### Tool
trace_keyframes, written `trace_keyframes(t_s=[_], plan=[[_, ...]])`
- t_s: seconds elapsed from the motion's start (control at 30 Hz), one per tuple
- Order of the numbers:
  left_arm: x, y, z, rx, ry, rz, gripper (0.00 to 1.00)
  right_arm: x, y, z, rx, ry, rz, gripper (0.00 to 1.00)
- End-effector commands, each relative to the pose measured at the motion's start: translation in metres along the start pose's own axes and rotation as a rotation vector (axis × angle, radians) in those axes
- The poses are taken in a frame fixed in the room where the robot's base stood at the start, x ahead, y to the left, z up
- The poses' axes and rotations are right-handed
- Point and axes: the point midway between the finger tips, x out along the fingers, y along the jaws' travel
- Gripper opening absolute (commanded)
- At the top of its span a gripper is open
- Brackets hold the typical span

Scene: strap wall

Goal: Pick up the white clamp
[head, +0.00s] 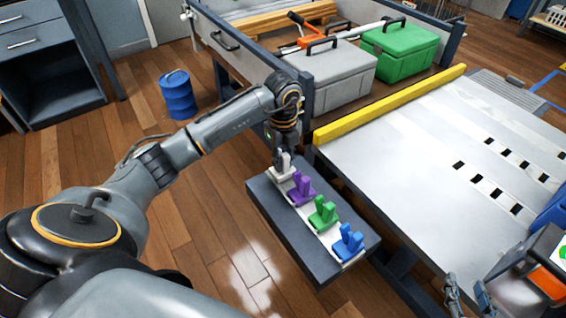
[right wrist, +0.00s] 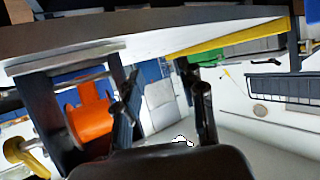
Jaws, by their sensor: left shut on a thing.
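The white clamp (head: 283,171) stands at the far left end of a row of clamps on a dark stand. My left gripper (head: 284,150) points down on it and is shut on its upper part; the clamp's base looks to be at the strip on the stand, and I cannot tell whether it is lifted. My right gripper is at the lower right of the head view (head: 468,298); in the right wrist view (right wrist: 162,95) its two fingers are apart with nothing between them.
Purple (head: 301,189), green (head: 323,213) and blue (head: 348,243) clamps stand beside the white one on the dark stand (head: 309,268). A slotted table (head: 420,150) with a yellow edge bar (head: 390,104) lies to the right. Grey (head: 330,78) and green (head: 400,50) boxes stand behind.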

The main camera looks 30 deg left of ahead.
Motion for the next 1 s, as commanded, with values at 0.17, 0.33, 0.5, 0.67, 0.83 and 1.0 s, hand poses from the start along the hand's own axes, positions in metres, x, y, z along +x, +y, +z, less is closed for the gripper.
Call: trace_keyframes(t_s=[0.17, 0.33, 0.5, 0.67, 0.83, 1.0], plan=[[-0.018, -0.001, 0.0, 0.0, -0.001, -0.004, 0.0, -0.007, 0.004, 0.021, 0.001, -0.116, 0.009, 0.4], [-0.041, -0.001, 0.001, -0.001, -0.002, -0.004, 0.0, -0.018, 0.008, 0.048, 0.002, -0.266, 0.018, 0.4], [-0.068, -0.001, 0.001, 0.0, -0.002, -0.005, 0.0, -0.038, 0.012, 0.079, 0.005, -0.439, 0.027, 0.4], [-0.087, -0.001, 0.001, -0.001, -0.001, -0.004, 0.0, -0.056, 0.015, 0.101, 0.009, -0.571, 0.035, 0.4], [-0.097, 0.0, 0.0, 0.0, -0.001, -0.002, 0.0, -0.066, 0.016, 0.112, 0.011, -0.64, 0.038, 0.4], [-0.098, 0.0, 0.0, 0.0, 0.0, -0.001, 0.0, -0.068, 0.016, 0.115, 0.012, -0.653, 0.039, 0.4]])
